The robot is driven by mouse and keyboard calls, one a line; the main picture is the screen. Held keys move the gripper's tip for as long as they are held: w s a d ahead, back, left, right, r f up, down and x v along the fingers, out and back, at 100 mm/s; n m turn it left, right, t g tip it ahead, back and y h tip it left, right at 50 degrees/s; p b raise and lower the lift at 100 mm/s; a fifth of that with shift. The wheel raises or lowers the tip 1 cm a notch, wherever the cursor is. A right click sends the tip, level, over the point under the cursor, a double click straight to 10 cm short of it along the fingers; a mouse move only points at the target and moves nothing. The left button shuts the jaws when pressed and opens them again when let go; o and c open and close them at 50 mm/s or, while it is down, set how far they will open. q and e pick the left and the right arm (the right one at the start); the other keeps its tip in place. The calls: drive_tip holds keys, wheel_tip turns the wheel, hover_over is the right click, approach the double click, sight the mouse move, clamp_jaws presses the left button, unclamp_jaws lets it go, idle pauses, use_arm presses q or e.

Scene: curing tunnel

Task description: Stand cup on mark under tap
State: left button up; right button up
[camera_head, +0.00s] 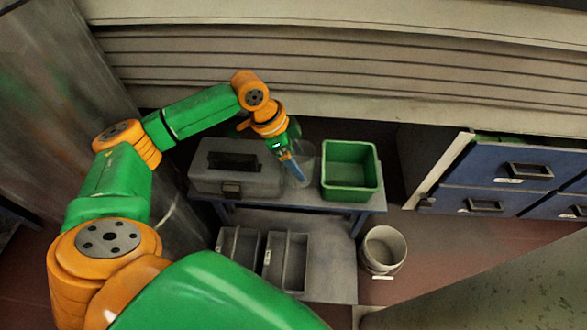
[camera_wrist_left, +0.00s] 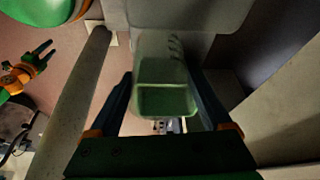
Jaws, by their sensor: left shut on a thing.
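A clear, see-through cup (camera_head: 304,163) is at the tip of my left gripper (camera_head: 290,160), over the bench between a grey case and a green bin. In the left wrist view the cup (camera_wrist_left: 165,62) stands between the two dark fingers of my left gripper (camera_wrist_left: 166,100), which is shut on it. Its near part looks green; I cannot tell whether that is its own colour or something seen through it. I cannot tell whether the cup touches the bench. My right gripper (camera_wrist_left: 42,58) shows at the left of the wrist view, fingers apart and empty. I can make out no tap or mark.
The grey case (camera_head: 236,178) and the green bin (camera_head: 350,190) stand close on either side on the bench (camera_head: 300,206). Grey trays (camera_head: 287,262) sit on the low shelf. A whitish bucket (camera_head: 383,250) is on the floor. Blue drawers (camera_head: 500,178) stand at the right.

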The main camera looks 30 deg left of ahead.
use_arm(q)
wheel_tip(320, 180, down, 6)
drive_tip(key=shift+r+b, duration=0.2)
drive_tip(key=shift+b, duration=0.55)
use_arm(e)
drive_tip(key=shift+w+d+f, duration=0.35)
drive_tip(key=shift+d+f, duration=0.4)
use_arm(q)
drive_tip(key=o, duration=1.1)
drive_tip(key=shift+o, duration=0.2)
use_arm(e)
drive_tip(key=shift+a, duration=0.25)
